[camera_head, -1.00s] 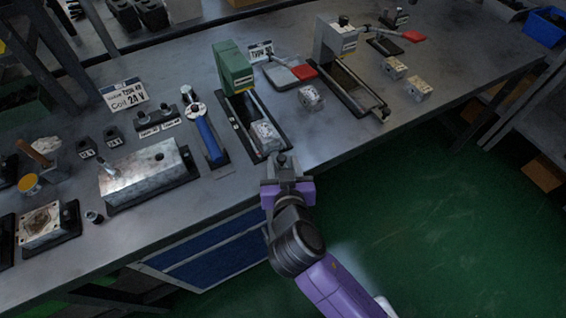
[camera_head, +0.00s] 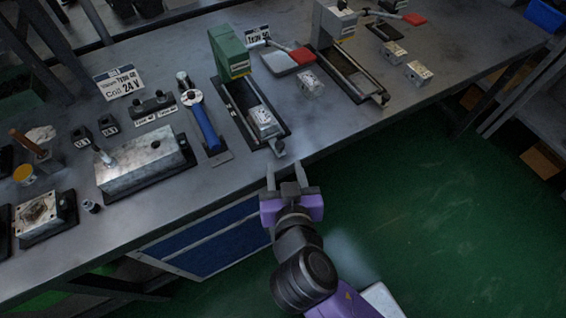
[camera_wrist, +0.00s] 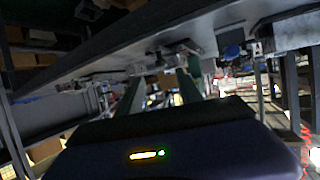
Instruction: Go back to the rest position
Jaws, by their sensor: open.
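My gripper (camera_head: 286,178) is open and empty in the head view. It sits just off the front edge of the workbench (camera_head: 330,135), with its two grey fingers pointing toward the bench. In the wrist view my gripper's fingers (camera_wrist: 160,98) are spread apart with nothing between them. The green press-like fixture (camera_head: 231,52) stands on the bench ahead, with a silver valve block (camera_head: 264,121) in its black tray (camera_head: 284,129). A small metal knob (camera_head: 279,148) at the tray's near end lies close to my fingertips, apart from them.
A blue-handled tool (camera_head: 206,128) and a large metal block (camera_head: 145,168) lie left of the tray. A grey fixture (camera_head: 333,22) and loose valve blocks (camera_head: 418,72) are at the right. The green floor (camera_head: 440,210) in front of the bench is clear.

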